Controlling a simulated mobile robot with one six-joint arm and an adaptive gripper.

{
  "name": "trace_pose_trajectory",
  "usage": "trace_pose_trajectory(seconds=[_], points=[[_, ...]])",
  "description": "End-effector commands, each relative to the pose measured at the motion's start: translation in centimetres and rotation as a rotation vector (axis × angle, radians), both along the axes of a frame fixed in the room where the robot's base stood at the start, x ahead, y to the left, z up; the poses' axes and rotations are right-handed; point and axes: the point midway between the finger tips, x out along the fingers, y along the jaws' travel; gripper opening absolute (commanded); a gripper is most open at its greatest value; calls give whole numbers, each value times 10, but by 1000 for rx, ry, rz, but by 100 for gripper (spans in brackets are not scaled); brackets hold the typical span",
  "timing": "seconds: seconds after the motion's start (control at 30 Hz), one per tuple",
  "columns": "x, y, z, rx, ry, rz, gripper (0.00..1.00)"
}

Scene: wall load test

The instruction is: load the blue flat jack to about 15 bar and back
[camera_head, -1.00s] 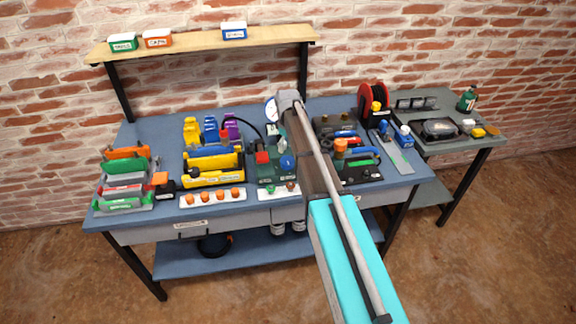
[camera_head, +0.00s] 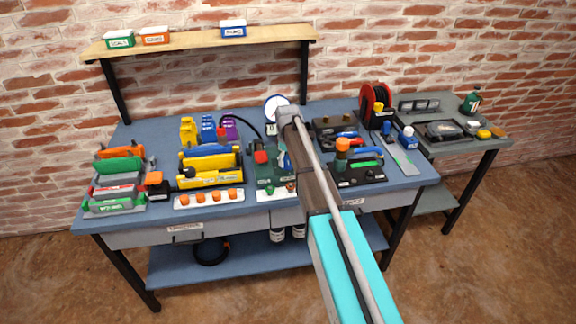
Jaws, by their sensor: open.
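A green pump-like unit (camera_head: 264,175) with a red block (camera_head: 261,157) sits at the middle front of the bench. A blue round part (camera_head: 282,160) on it is partly covered by my arm. A round white dial gauge (camera_head: 275,104) stands behind it; its reading is too small to tell. A black hose (camera_head: 240,121) curves from the purple block (camera_head: 229,128) toward the gauge area. Blue blocks (camera_head: 208,127) stand beside the purple one; I cannot tell which blue part is the flat jack. My gripper is hidden behind my arm, which reaches over the bench's middle.
Yellow holders (camera_head: 211,179) and a white strip with orange knobs (camera_head: 209,198) are left of the green unit. A black unit with an orange knob (camera_head: 342,145) is right of my arm. A red reel (camera_head: 375,98) and a side table (camera_head: 462,146) stand farther right.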

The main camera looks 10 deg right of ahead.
Motion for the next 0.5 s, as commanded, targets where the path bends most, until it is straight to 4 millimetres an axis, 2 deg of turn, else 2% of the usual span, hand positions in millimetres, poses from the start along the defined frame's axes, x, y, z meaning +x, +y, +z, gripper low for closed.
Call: trace_pose_trajectory(seconds=[0.13,0.5], points=[[0,0,-8,0,0,0,100],[0,0,-9,0,0,0,100]])
